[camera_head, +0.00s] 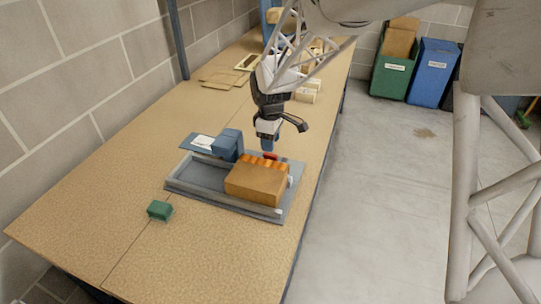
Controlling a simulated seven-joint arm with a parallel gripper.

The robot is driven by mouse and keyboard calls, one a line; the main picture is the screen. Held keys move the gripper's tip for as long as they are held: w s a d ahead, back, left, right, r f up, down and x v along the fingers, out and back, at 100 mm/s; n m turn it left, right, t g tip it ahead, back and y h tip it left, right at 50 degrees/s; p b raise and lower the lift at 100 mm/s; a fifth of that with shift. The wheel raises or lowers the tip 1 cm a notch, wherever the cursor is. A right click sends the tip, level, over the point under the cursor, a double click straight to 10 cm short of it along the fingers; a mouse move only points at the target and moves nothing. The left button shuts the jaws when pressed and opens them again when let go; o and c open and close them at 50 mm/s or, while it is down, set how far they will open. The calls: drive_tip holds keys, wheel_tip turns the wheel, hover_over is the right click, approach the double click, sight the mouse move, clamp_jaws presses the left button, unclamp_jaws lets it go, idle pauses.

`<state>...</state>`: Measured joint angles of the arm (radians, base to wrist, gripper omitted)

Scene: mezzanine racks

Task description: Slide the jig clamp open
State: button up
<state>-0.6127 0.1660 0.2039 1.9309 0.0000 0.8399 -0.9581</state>
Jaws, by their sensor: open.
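The jig is a flat grey tray-like base (202,183) with raised rails, lying on the tan workbench. A blue block (228,145) stands on its back left part, and a brown block (256,185) with an orange ridged back edge (262,165) sits on its right half. A small red part (270,156) shows just behind the orange edge. I cannot tell which of these parts is the clamp's sliding piece. My gripper (268,146) points down above the red part, open. Its fingertips are small here, and I cannot tell whether they touch anything.
A green block (160,210) lies on the bench (110,200) left of the jig. Pale blocks (306,94) and flat brown sheets (222,79) lie farther back. A block wall borders the left. Green (392,77) and blue (432,75) bins stand on the floor.

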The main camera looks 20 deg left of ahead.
sight(270, 155)
drive_tip(key=shift+f, duration=3.1)
clamp_jaws()
